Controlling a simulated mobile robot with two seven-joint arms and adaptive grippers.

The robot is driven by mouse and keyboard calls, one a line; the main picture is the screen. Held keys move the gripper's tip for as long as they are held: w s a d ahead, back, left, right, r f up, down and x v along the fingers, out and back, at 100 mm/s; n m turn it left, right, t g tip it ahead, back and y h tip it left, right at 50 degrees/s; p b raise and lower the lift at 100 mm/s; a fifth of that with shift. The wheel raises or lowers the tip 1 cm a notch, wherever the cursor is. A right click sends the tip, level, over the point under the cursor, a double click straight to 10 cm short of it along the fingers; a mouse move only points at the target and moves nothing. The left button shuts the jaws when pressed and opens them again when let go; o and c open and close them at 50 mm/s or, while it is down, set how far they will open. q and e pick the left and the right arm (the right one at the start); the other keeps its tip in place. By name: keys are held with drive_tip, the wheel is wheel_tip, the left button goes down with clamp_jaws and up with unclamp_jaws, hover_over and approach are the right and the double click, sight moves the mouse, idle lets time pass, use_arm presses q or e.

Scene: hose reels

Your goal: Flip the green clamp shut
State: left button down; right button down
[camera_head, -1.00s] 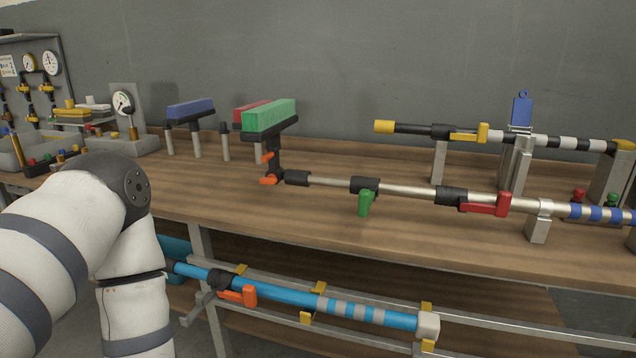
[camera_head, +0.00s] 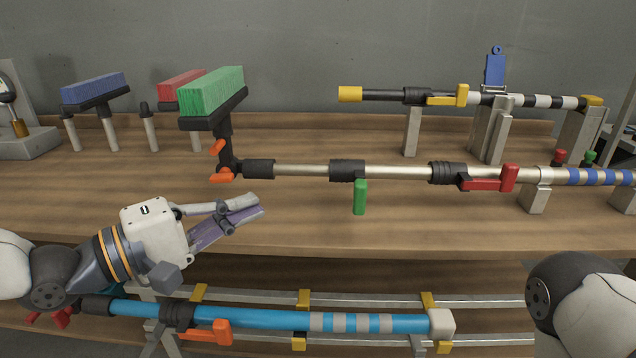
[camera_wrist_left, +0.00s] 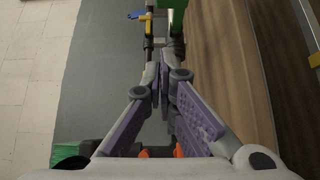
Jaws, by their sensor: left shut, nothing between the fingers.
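The green clamp (camera_head: 360,197) hangs straight down from a black collar (camera_head: 347,170) on the silver pole (camera_head: 305,171), its lever standing away from the pole. My left gripper (camera_head: 252,205) is shut and empty. It is in front of the pole, left of the green clamp and a little lower, with a clear gap between them. Its purple-padded fingers also show in the left wrist view (camera_wrist_left: 163,85). A green piece (camera_wrist_left: 174,20) shows at the top of that view; I cannot tell for sure that it is the clamp. My right gripper is out of view.
A red clamp (camera_head: 487,184) lies along the pole to the right. Orange clamps (camera_head: 220,177) sit below the green brush (camera_head: 212,92) at left. A blue pole (camera_head: 265,319) lies on a lower rack. The bench front (camera_head: 320,228) is clear.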

sight(360, 186)
use_arm(q)
drive_tip(key=shift+d, duration=0.15)
drive_tip(key=s+d+x, duration=0.1)
drive_tip(key=s+x, duration=0.1)
drive_tip(key=x, duration=1)
drive_tip(key=shift+d+b, duration=0.3)
drive_tip(key=shift+d, duration=0.35)
drive_tip(key=shift+w+f, duration=0.1)
drive_tip(key=shift+w, duration=0.05)
